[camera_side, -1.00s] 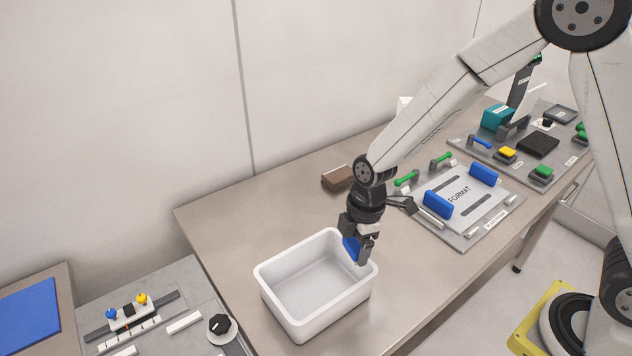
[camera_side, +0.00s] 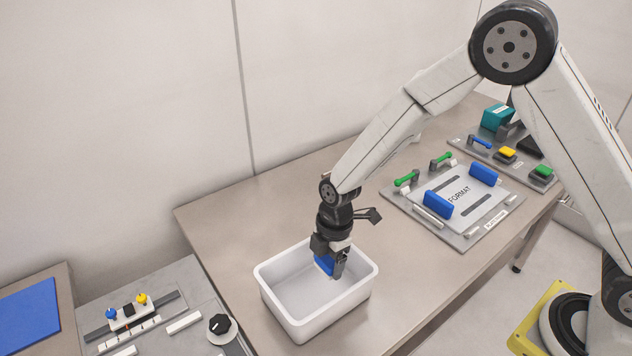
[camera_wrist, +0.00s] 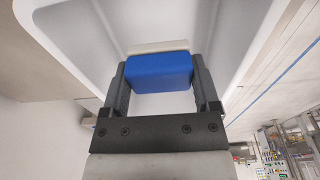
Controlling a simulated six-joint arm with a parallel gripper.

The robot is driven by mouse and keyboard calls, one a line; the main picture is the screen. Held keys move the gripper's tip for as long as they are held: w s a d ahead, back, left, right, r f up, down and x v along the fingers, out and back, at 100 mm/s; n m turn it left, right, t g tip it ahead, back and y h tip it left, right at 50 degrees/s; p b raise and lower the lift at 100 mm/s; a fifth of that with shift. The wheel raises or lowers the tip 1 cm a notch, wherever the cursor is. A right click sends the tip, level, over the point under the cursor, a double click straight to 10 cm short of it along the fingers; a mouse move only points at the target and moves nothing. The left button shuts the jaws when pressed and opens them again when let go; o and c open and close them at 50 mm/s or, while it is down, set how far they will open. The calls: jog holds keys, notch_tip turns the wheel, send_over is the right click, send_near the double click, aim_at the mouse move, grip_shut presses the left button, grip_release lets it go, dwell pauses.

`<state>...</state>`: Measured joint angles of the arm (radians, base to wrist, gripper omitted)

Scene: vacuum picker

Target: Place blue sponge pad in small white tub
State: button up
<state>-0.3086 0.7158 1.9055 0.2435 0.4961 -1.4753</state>
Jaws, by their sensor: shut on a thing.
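The blue sponge pad (camera_side: 324,264) is held between the fingers of my gripper (camera_side: 331,266). In the wrist view the pad (camera_wrist: 160,73) sits squarely between both fingers of my gripper (camera_wrist: 159,78), with a pale strip along its far edge. The small white tub (camera_side: 274,307) stands on the table, open at the top and otherwise empty as far as I see. My gripper and the pad are over the tub's opening, towards its back right part. The tub's wall (camera_wrist: 65,30) surrounds the pad in the wrist view. The gap between pad and tub floor cannot be told.
A grey FORMAT plate (camera_side: 465,240) with blue and green handles lies to the right on the table (camera_side: 225,220). A board (camera_side: 478,157) with coloured parts lies beyond it. A control panel (camera_side: 165,322) with a black knob is at lower left. The table behind the tub is clear.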

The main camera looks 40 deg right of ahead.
aim_at(326, 288)
jog(key=shift+f, duration=1.35)
jog(key=shift+f, duration=1.85)
jog(key=shift+f, duration=0.15)
jog(key=o, duration=1.2)
jog(key=shift+c, duration=0.2)
jog(key=shift+d+r, duration=0.25)
jog(key=shift+r, duration=1.8)
jog(key=shift+d+r, duration=0.2)
jog(key=shift+r, duration=1.8)
jog(key=shift+d+r, duration=0.25)
jog(key=shift+r, duration=1.8)
